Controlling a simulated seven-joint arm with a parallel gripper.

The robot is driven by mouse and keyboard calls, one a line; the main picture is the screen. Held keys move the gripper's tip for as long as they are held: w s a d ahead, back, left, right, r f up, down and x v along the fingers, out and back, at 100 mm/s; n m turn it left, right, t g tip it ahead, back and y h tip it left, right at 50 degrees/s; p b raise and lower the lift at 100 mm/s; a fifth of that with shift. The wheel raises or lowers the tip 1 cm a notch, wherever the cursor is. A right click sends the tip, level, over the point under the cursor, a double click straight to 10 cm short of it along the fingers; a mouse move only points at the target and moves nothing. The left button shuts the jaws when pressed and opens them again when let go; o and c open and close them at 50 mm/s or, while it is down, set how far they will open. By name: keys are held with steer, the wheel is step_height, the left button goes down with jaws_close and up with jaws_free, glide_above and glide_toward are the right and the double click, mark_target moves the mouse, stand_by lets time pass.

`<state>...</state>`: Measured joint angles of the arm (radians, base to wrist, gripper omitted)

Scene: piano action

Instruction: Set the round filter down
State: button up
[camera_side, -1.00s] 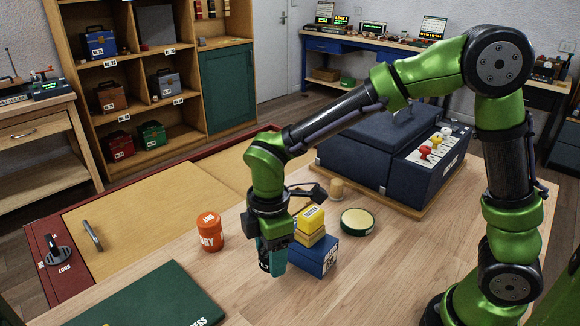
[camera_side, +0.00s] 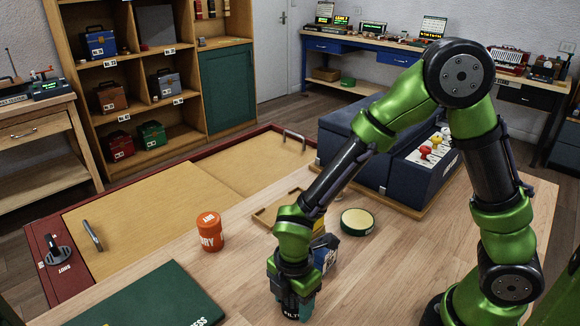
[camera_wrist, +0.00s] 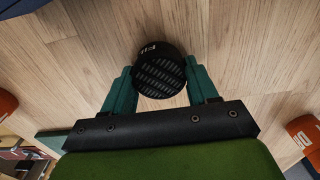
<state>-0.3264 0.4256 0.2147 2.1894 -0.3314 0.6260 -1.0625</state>
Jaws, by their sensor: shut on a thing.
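The round filter (camera_wrist: 160,72) is a short black cylinder with a ridged face and white lettering. In the wrist view it sits between the two teal fingers of my gripper (camera_wrist: 161,82), which is shut on it. In the side view my gripper (camera_side: 293,300) points down low over the wooden table (camera_side: 215,275), near its front. Only a small lettered part of the filter (camera_side: 290,311) shows there below the fingers. I cannot tell whether its underside touches the table.
An orange jar (camera_side: 210,232) stands to the left. A blue box (camera_side: 326,254), partly hidden, is just behind my gripper, with a round green-rimmed tin (camera_side: 357,222) beyond. A dark green flat panel (camera_side: 150,300) lies at front left. Bare wood lies between panel and gripper.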

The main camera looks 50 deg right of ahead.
steer(key=shift+f, duration=0.1)
steer(key=o, duration=1)
steer(key=shift+o, duration=0.2)
step_height(320, 180, up, 12)
steer(key=s+d+r+m+t+y, duration=0.1)
steer(key=s+d+r+m+t, duration=0.1)
steer(key=d+r+m, duration=0.4)
steer(key=s+d+r+m+t+y, duration=0.1)
steer(key=s+d+r+m+t, duration=0.2)
steer(key=m, duration=1.3)
steer(key=d+r+t, duration=0.2)
steer(key=d+r, duration=0.1)
steer(key=d, duration=0.1)
steer(key=shift+s+d, duration=0.15)
steer(key=shift+s, duration=0.05)
